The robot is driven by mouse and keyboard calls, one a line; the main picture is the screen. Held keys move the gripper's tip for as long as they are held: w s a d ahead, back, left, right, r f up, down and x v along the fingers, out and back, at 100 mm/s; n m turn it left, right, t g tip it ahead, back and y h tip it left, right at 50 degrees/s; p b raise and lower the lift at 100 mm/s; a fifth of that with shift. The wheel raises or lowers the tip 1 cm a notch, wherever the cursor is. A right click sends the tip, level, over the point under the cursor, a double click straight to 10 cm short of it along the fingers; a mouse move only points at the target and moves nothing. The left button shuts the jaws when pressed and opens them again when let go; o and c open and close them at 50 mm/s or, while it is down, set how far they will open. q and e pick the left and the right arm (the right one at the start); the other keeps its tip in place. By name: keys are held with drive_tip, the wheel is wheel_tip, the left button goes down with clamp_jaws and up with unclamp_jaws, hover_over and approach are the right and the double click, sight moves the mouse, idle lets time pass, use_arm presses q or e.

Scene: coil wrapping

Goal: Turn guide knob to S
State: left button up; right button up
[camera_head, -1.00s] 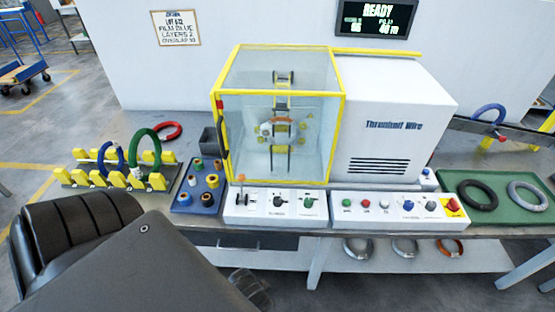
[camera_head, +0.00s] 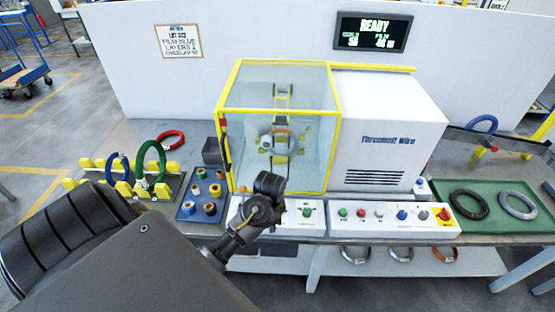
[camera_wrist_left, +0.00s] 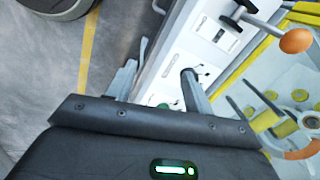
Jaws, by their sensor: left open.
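The white control panel (camera_head: 327,212) below the wrapping machine carries a green knob (camera_head: 308,210). The dark knob to its left is hidden by my left arm in the head view. My left gripper (camera_head: 268,188) is over this panel, in front of the machine's clear box. In the left wrist view my gripper (camera_wrist_left: 158,85) is open, its fingers apart above the panel (camera_wrist_left: 176,50). A green knob (camera_wrist_left: 163,106) shows partly between them, low in the view. A lever with an orange ball (camera_wrist_left: 296,41) stands to the right. Knob labels are too small to read. My right gripper is not in view.
A second panel with buttons (camera_head: 390,216) is to the right. The clear box with yellow edges (camera_head: 250,125) stands just behind the gripper. A blue tray of spools (camera_head: 187,210) and a rack with coils (camera_head: 128,185) are at left. A green tray (camera_head: 480,222) is at right.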

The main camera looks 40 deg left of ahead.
use_arm(q)
drive_tip(key=w+a+r+m+h, duration=0.15)
drive_tip(key=w+a+r, duration=0.25)
drive_tip(key=w, duration=0.4)
drive_tip(key=shift+m+g+y, duration=0.25)
drive_tip(key=shift+m+g, duration=0.1)
drive_tip(key=shift+g, duration=0.05)
wheel_tip(320, 180, down, 10)
drive_tip(key=shift+w+d+f+p, duration=0.15)
drive_tip(key=shift+f+p, duration=0.1)
drive_tip(key=shift+p, duration=0.15)
drive_tip(key=shift+c, duration=0.4)
drive_tip(key=c, duration=0.9)
